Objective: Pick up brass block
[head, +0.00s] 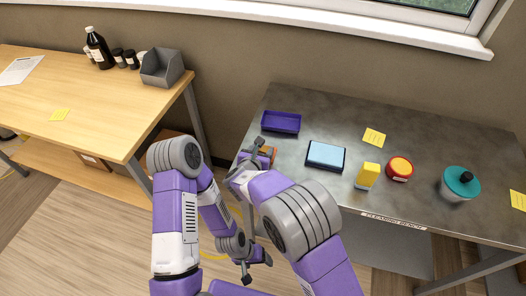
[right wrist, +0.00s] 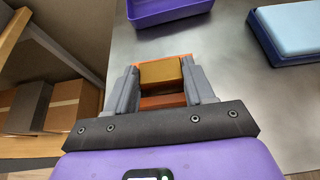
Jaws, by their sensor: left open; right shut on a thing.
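The brass block (right wrist: 160,72) sits between the two fingers of my right gripper (right wrist: 161,80) in the right wrist view. The gripper is shut on it. An orange holder or tray (right wrist: 163,102) shows around and below the block; I cannot tell whether the block is clear of it. In the head view my right gripper (head: 258,152) is at the left end of the grey metal bench (head: 325,118), where my arm hides the block. My left gripper (head: 249,270) is open and empty, low in front of the bench.
A purple tray (head: 281,122) lies just beyond the right gripper. A light-blue pad on a dark base (head: 326,155), a yellow object (head: 367,175), a red round container (head: 399,168) and a teal-lidded pot (head: 460,183) stand farther right. A wooden table (head: 100,100) is at left.

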